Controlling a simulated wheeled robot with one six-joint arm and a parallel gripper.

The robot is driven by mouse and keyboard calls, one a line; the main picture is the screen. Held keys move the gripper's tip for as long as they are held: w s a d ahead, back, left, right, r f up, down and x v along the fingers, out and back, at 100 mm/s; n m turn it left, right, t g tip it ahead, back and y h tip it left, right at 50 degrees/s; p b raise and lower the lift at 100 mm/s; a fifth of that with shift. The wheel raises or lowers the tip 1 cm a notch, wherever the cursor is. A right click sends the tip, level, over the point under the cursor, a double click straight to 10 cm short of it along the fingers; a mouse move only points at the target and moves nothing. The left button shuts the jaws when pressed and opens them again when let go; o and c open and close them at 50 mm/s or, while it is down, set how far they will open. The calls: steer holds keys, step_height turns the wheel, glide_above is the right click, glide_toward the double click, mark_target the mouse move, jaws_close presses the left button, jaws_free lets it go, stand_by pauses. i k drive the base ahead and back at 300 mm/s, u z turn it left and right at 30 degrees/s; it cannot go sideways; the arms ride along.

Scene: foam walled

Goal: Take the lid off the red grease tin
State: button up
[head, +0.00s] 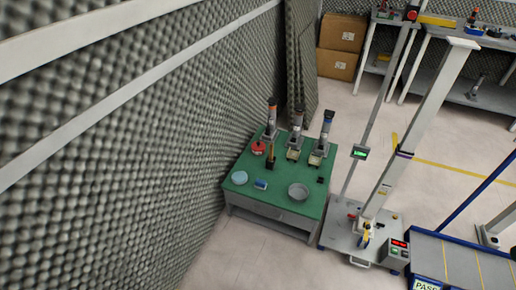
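The red grease tin (258,148) is small in the head view. It stands on the green tabletop (275,184), near the back left edge beside the foam wall. Its top looks red with a darker spot, but it is too small to make out where lid and tin meet. My gripper does not show in this view, so I cannot see where it is relative to the tin.
Upright devices (297,120) stand along the table's back, close to the tin. A pale blue disc (239,177), a blue block (261,184) and a grey round dish (298,191) lie in front. A foam wall (150,150) borders the left; open floor (440,135) lies right.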

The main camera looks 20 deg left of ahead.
mark_target(257, 146)
steer(key=z, duration=0.05)
steer(key=k, duration=0.5)
steer(key=u, duration=1)
steer(key=i, duration=0.55)
steer(key=u, duration=0.75)
steer(key=i, duration=0.75)
steer(key=z, duration=0.5)
steer(key=i, duration=0.75)
steer(key=z, duration=0.6)
